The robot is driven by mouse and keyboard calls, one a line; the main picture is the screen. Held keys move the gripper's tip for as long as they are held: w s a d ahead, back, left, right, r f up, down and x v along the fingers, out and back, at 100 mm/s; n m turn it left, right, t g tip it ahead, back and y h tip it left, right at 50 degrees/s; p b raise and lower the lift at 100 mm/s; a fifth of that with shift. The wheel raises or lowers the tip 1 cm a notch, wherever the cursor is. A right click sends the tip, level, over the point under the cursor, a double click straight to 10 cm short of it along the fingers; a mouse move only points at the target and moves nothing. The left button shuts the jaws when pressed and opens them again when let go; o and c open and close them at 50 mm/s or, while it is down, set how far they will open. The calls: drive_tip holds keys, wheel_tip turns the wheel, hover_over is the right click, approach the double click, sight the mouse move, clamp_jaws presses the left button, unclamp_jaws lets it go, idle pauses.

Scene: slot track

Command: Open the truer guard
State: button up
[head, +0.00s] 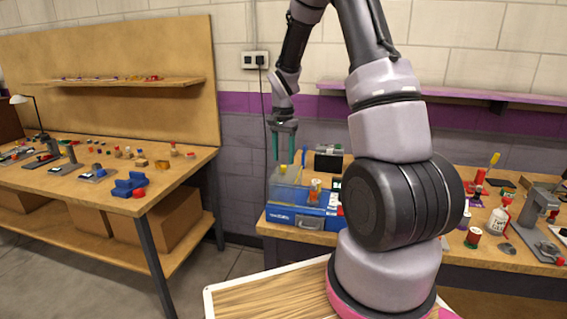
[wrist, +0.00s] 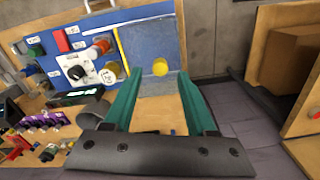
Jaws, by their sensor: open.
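The truer is a blue machine (head: 295,218) on the right bench, with a see-through guard (head: 284,188) at its left end. The guard appears lowered over that end. A yellow knob sits on the guard and shows in the wrist view (wrist: 160,67). My gripper (head: 283,158) has two green fingers pointing down, just above the guard. In the wrist view my gripper (wrist: 162,73) is open, with the yellow knob between and beyond its fingertips. I cannot tell the exact gap, and I see no contact.
Beside the guard, the blue panel carries a dial (wrist: 76,72), a red block (wrist: 62,39) and other knobs. A dark box (head: 328,158) stands behind the machine. My arm hides part of the bench. A second bench (head: 150,200) stands at left, with open floor between.

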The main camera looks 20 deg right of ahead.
wheel_tip(320, 180, up, 8)
drive_tip(key=shift+f, duration=0.1)
idle(0.4)
drive_tip(key=s+a+r+n+t, duration=0.2)
drive_tip(key=s+r+t, duration=0.1)
drive_tip(key=s+r, duration=0.95)
drive_tip(key=s+a+r+n+t+y, duration=0.1)
drive_tip(key=s+r+t, duration=0.1)
drive_tip(key=s, duration=0.4)
drive_tip(key=s+a+r+n+t+y, duration=0.1)
drive_tip(key=s+r+n+t, duration=0.1)
drive_tip(key=s+r, duration=0.2)
drive_tip(key=s, duration=0.3)
drive_tip(key=shift+a+r+n, duration=0.25)
drive_tip(key=shift+r+n, duration=0.05)
drive_tip(key=shift+r, duration=0.1)
